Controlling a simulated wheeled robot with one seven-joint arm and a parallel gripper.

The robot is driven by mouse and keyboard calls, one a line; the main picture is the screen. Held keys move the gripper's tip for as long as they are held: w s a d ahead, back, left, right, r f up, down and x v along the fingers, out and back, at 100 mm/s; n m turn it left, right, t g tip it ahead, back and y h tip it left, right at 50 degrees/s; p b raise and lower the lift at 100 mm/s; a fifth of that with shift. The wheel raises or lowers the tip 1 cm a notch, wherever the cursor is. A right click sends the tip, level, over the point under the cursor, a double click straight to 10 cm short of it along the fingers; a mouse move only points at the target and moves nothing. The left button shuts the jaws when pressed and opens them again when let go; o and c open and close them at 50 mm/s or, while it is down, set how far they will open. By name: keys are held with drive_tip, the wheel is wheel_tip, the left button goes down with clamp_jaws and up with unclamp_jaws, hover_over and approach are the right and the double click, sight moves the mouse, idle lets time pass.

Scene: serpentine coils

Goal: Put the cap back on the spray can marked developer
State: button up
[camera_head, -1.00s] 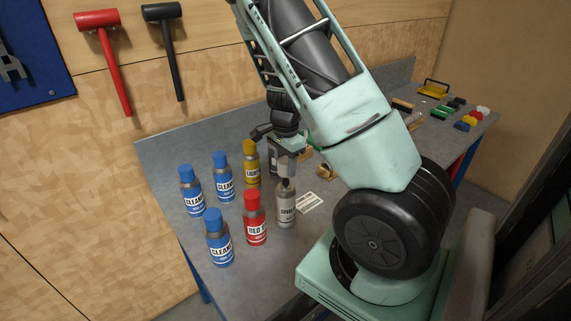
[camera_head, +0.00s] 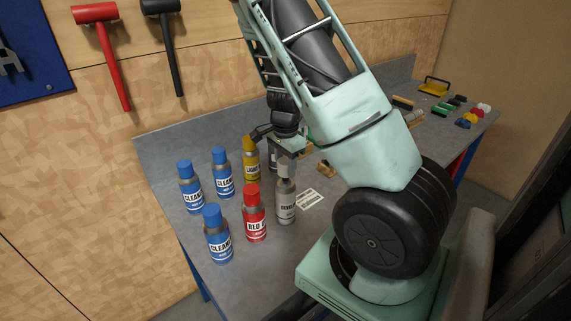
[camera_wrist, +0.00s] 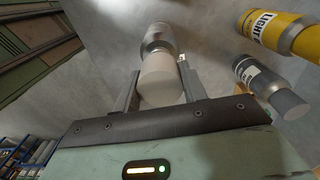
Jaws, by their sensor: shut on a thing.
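The developer can (camera_head: 286,205) is grey with a white label and stands upright at the front right of the can group. My gripper (camera_head: 287,167) is directly over it and shut on a pale grey cap (camera_head: 285,171). In the wrist view the cap (camera_wrist: 160,78) sits between my two fingers (camera_wrist: 160,88). The silver top of the developer can (camera_wrist: 157,38) shows just beyond the cap, roughly in line with it. The cap meets or overlaps the can's top in both views. I cannot tell whether it is fully seated.
A red can (camera_head: 254,215) stands close on the left. Blue cans (camera_head: 218,236) stand farther left. A yellow can (camera_head: 250,160) and a dark-capped grey can (camera_wrist: 270,85) stand behind. A printed card (camera_head: 309,199) lies on the bench to the right.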

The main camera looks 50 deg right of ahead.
drive_tip(key=shift+f, duration=0.2)
idle(0.4)
drive_tip(key=shift+f+b, duration=0.7)
drive_tip(key=shift+f, duration=0.05)
drive_tip(key=shift+f+b, duration=0.65)
drive_tip(key=shift+f, duration=0.2)
idle(1.3)
drive_tip(key=o, duration=1.5)
wheel_tip(320, 180, up, 8)
drive_tip(key=p, duration=0.6)
drive_tip(key=shift+f+p, duration=0.15)
drive_tip(key=shift+p, duration=0.25)
drive_tip(key=shift+f, duration=0.1)
drive_tip(key=shift+c, duration=0.3)
